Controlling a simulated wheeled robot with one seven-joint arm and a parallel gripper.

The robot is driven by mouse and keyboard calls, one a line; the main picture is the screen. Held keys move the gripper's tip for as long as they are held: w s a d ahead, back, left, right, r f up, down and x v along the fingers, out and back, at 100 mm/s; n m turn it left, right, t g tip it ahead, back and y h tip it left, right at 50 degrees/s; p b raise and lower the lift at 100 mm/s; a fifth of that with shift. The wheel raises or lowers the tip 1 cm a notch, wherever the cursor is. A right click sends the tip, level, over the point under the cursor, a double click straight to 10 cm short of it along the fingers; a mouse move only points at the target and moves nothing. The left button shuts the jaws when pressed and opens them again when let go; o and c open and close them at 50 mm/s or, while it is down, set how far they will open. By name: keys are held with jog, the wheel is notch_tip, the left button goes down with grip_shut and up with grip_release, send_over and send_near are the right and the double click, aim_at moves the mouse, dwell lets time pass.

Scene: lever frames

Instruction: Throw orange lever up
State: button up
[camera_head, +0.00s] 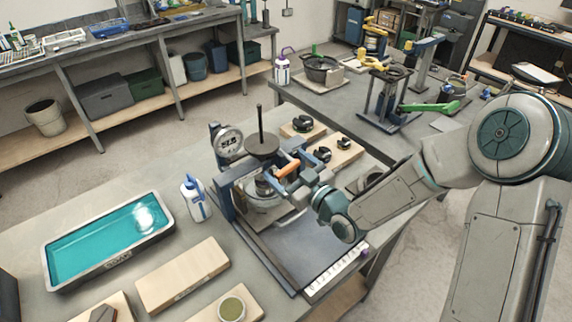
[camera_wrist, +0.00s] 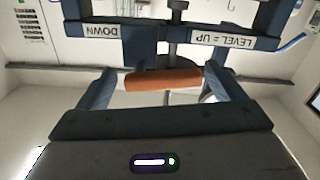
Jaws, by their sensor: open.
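The orange lever (camera_head: 288,169) is a short orange grip on the blue press frame (camera_head: 226,200), seen near the middle of the head view. In the wrist view the lever (camera_wrist: 163,80) lies level across the gap between my fingers. My gripper (camera_head: 290,178) is at the press, with its fingers open around the lever. In the wrist view my gripper's fingertips (camera_wrist: 158,82) stand to either side of the lever; I cannot tell whether they touch it. Labels reading "DOWN" (camera_wrist: 102,31) and "LEVEL = UP" (camera_wrist: 222,40) show on the frame behind it.
A round gauge (camera_head: 229,141) and a vertical rod with a dark disc (camera_head: 262,145) stand by the press. A white-and-blue bottle (camera_head: 195,198) and a tray of teal liquid (camera_head: 108,240) are to the left. Wooden blocks (camera_head: 183,274) lie in front. A green-handled device (camera_head: 430,107) stands behind.

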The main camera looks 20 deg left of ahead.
jog(key=shift+s+a, duration=0.1)
jog(key=shift+a, duration=0.05)
jog(key=c, duration=1)
jog(key=shift+f+m+b, duration=0.1)
jog(key=shift+m+b, duration=0.3)
jog(key=shift+b, duration=0.3)
jog(key=shift+r+m+b, duration=0.25)
jog(key=shift+m+b, duration=0.1)
jog(key=shift+m, duration=0.25)
jog(key=shift+o, duration=0.2)
jog(key=o, duration=1)
jog(key=shift+c, duration=0.2)
